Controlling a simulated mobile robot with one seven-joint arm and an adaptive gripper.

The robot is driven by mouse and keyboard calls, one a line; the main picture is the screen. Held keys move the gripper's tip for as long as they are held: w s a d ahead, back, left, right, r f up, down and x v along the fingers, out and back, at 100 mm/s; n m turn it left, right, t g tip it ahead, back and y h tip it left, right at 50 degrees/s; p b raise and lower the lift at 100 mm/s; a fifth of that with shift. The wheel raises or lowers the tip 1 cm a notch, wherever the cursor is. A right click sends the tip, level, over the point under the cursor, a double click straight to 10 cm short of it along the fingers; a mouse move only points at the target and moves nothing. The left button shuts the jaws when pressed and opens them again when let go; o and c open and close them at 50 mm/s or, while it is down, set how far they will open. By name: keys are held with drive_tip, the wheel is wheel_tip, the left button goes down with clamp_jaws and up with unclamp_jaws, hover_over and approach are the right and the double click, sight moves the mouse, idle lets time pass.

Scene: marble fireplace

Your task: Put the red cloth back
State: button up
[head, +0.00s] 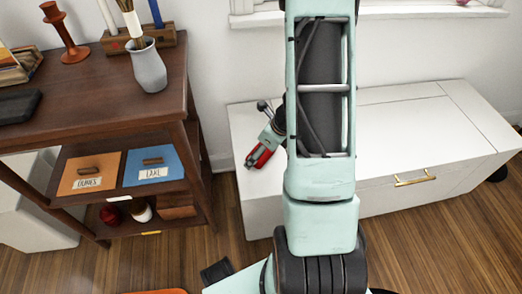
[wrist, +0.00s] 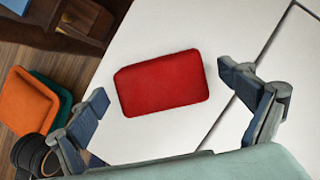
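The red cloth (wrist: 162,84) is a flat rectangle with rounded corners, lying on the white bench top (wrist: 135,55) in the wrist view. My gripper (wrist: 162,82) is open, one finger showing to the left of the cloth and the other to its right. The fingers look apart from the cloth, and the height of the gap above it is hard to judge. In the head view a small red patch (head: 260,156) shows by the gripper at the bench's left end, and my arm hides much of that area.
A dark wooden shelf unit (head: 95,95) stands left of the bench, with a grey vase (head: 148,68) and a red candlestick (head: 66,32) on top. The bench's right part (head: 440,125) is clear.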

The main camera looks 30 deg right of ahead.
drive_tip(key=shift+r, duration=0.1)
drive_tip(key=shift+r+p, duration=0.2)
drive_tip(key=shift+p, duration=0.1)
drive_tip(key=p+v, duration=0.6)
drive_tip(key=v, duration=0.5)
drive_tip(key=shift+s+r, duration=0.2)
drive_tip(key=shift+r, duration=0.15)
